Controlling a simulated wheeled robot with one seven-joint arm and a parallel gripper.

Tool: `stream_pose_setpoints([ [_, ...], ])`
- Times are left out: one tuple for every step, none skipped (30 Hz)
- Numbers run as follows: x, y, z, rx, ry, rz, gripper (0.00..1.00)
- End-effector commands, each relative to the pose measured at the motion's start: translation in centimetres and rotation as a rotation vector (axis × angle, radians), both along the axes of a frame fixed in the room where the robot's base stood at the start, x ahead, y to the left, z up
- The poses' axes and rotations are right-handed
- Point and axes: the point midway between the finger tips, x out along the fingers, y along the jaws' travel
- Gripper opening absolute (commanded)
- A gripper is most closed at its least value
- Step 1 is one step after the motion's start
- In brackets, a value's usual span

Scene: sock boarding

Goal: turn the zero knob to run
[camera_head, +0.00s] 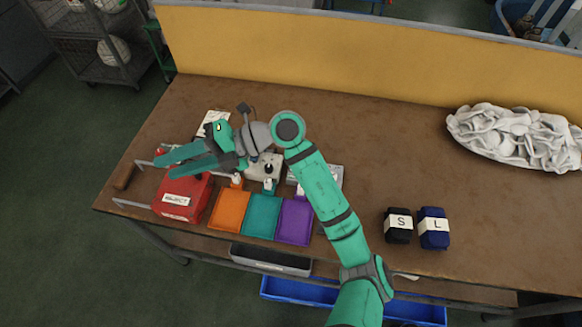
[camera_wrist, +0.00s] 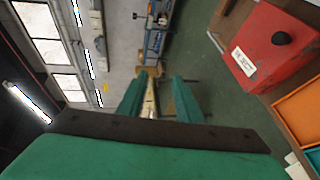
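My gripper (camera_head: 164,166) is held over the left part of the table, above the back of the red box marked REJECT. Its two green fingers are apart with nothing between them; they also show apart in the wrist view (camera_wrist: 160,77). A pale grey box with a dark round knob (camera_head: 268,168) stands to the right of the gripper, partly hidden by my arm. I cannot read any marking on it, so I cannot tell whether it is the zero knob or how it is set. The fingers are clear of it.
The red box (camera_head: 183,197) has a black knob on top in the wrist view (camera_wrist: 281,38). Orange (camera_head: 230,210), teal (camera_head: 263,214) and purple (camera_head: 295,220) trays lie beside it. Dark bundles S (camera_head: 398,227) and L (camera_head: 434,230) and a white sock pile (camera_head: 515,135) are to the right.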

Motion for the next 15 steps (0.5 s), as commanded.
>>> stream_pose_setpoints([
  [1.1, -1.6, -1.4, -0.103, -0.007, -0.017, 0.32],
  [1.6, -2.6, -2.3, -0.161, -0.007, -0.026, 0.32],
  [2.3, -4.0, -3.4, -0.241, -0.006, -0.04, 0.32],
  [2.9, -5.1, -4.3, -0.3, -0.004, -0.053, 0.32],
  [3.4, -6.3, -5.1, -0.359, -0.001, -0.065, 0.32],
  [4.1, -8.2, -6.1, -0.439, 0.002, -0.085, 0.32],
  [4.6, -9.6, -6.8, -0.5, 0.008, -0.101, 0.32],
  [5.1, -11.2, -7.5, -0.559, 0.013, -0.118, 0.32],
  [5.7, -13.4, -8.3, -0.641, 0.023, -0.142, 0.32],
  [6.1, -15.1, -8.9, -0.701, 0.029, -0.162, 0.32],
  [6.5, -16.9, -9.3, -0.761, 0.038, -0.183, 0.32],
  [7.0, -19.4, -9.9, -0.84, 0.051, -0.212, 0.32],
  [7.2, -21.3, -10.2, -0.897, 0.06, -0.232, 0.32],
  [7.5, -23.1, -10.4, -0.953, 0.069, -0.255, 0.32],
  [7.7, -25.5, -10.6, -1.022, 0.083, -0.284, 0.32],
])
